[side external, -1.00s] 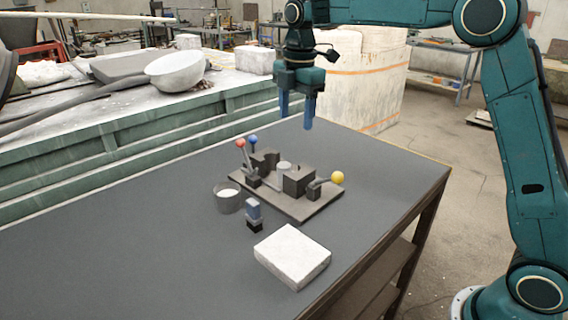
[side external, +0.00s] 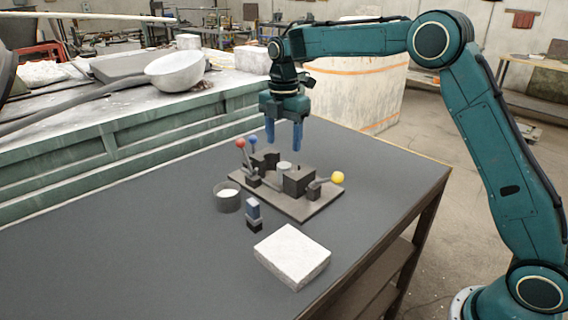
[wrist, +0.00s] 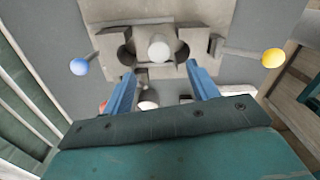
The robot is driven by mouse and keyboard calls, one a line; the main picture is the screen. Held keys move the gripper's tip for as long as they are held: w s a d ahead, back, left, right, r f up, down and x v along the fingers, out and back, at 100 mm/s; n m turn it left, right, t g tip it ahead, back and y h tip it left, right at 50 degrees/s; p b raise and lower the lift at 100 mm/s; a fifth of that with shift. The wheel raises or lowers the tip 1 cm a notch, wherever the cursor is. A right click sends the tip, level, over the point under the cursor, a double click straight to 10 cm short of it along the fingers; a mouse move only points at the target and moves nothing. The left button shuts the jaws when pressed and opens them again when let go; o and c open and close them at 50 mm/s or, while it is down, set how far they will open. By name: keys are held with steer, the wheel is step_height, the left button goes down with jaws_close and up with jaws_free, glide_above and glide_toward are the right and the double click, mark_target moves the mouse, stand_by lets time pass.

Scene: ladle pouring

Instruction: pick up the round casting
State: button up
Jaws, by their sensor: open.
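The round casting (side external: 284,166) is a small pale grey cylinder. It stands between the dark blocks of a fixture (side external: 318,204) on the table. In the wrist view the casting (wrist: 159,48) shows as a pale round top between two dark grey blocks, just beyond my fingertips. My gripper (side external: 284,145) hangs above the fixture with its blue fingers pointing down, apart and empty. In the wrist view the two fingers (wrist: 160,67) lie to either side of the casting's line, with a gap between them. The casting's lower part is hidden by the fixture blocks.
Levers with red (side external: 240,143), blue (side external: 252,139) and yellow (side external: 337,177) knobs stick up around the fixture. The table's left part is clear.

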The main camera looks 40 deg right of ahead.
mark_target(284, 164)
steer(key=shift+f, duration=2.3)
steer(key=shift+f, duration=0.1)
steer(key=shift+d+f, duration=0.1)
steer(key=shift+f, duration=2.4)
steer(key=shift+c, duration=0.2)
steer(key=shift+w, duration=0.1)
steer(key=c, duration=1.1)
